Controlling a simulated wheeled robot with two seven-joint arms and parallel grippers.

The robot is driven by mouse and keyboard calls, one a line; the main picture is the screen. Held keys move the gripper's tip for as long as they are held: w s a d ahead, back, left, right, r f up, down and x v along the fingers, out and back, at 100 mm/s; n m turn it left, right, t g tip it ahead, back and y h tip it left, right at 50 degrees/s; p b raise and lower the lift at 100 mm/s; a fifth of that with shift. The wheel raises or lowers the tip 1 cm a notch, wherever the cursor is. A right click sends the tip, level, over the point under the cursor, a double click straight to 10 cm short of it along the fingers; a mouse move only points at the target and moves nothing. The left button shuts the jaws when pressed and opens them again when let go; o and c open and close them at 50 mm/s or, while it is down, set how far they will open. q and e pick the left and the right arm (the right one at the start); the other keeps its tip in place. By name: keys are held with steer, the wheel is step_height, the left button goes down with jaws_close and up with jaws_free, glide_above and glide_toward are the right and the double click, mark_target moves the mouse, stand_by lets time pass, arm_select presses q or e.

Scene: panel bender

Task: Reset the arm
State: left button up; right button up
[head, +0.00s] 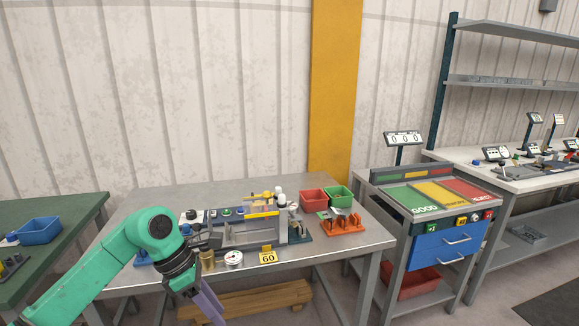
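The panel bender (235,235) stands on the grey metal table, a grey fixture with a yellow strip along its top and a yellow-and-white part at its right end. A yellow "GO" tag (268,255) is at its front. My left arm is green and comes in from the lower left. Its dark end and a purple piece (209,305) point down in front of the table edge. I cannot tell whether its fingers are open or shut, or whether the purple piece is part of it. A dark bar (206,241) shows beside the arm at the fixture's left. My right gripper is out of view.
A dial gauge (233,258) and a brass cylinder (207,260) are near the table's front. Red (313,199) and green (339,196) bins and an orange rack (342,224) are at right. A sorting stand (430,197) is beyond. A blue bin (40,230) is at far left.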

arm_select(q)
steer(key=w+d+f+n+t+h, duration=0.45)
steer(key=w+d+n+h, duration=0.25)
steer(key=d+n+h, duration=0.4)
steer(key=w+a+f+n+t+y, duration=0.45)
steer(key=a+f+n+t, duration=0.45)
steer(key=f+n, duration=0.4)
steer(key=s+a+f+n+y, duration=0.3)
steer(key=a+f+n, duration=0.1)
steer(key=f+n, duration=0.15)
steer(key=s+a+f+n+y, duration=0.2)
steer(key=a+f+n+y, duration=0.15)
steer(key=f, duration=0.35)
steer(key=s+a+f+n+g+y, duration=0.2)
steer(key=s+a+f+n+g, duration=0.15)
steer(key=s+f, duration=0.45)
steer(key=s+a+f+n+g+y, duration=0.2)
steer(key=s+f+n, duration=0.3)
steer(key=s+f, duration=0.3)
steer(key=s+f+n+g, duration=0.3)
steer(key=s+f, duration=0.1)
steer(key=s, duration=0.9)
steer(key=s+f+n+g+y, duration=0.1)
steer(key=s+f+n+g, duration=0.2)
steer(key=s, duration=1.1)
step_height(320, 180, down, 2)
steer(key=shift+d+f+g, duration=0.2)
steer(key=shift+g, duration=0.1)
